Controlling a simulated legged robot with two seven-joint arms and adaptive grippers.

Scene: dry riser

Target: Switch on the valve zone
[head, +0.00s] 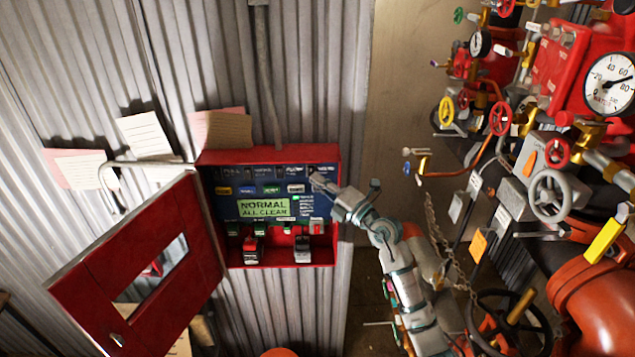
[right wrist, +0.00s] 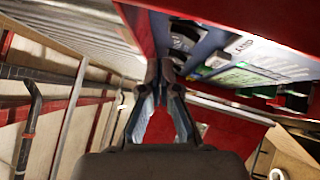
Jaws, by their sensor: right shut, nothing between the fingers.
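A red control box (head: 283,160) with its red door (head: 135,285) swung open hangs on the corrugated wall in the head view. Its blue panel (head: 231,208) has a top row of labelled controls, a green display reading "NORMAL ALL CLEAR" (head: 263,208) and small switches below. My right gripper (head: 318,182) is at the panel's upper right and covers the control there. In the right wrist view its fingers (right wrist: 166,70) are shut and empty, with their tips close to the panel (right wrist: 215,55). Contact cannot be told. The valve zone label is too small to read. My left gripper is not in view.
Red and orange pipework with valve wheels (head: 549,195) and gauges (head: 609,83) fills the right side. A chain (head: 432,225) hangs near my right arm. Paper notes (head: 145,135) are on the wall left of the box. The open door bounds the box's left side.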

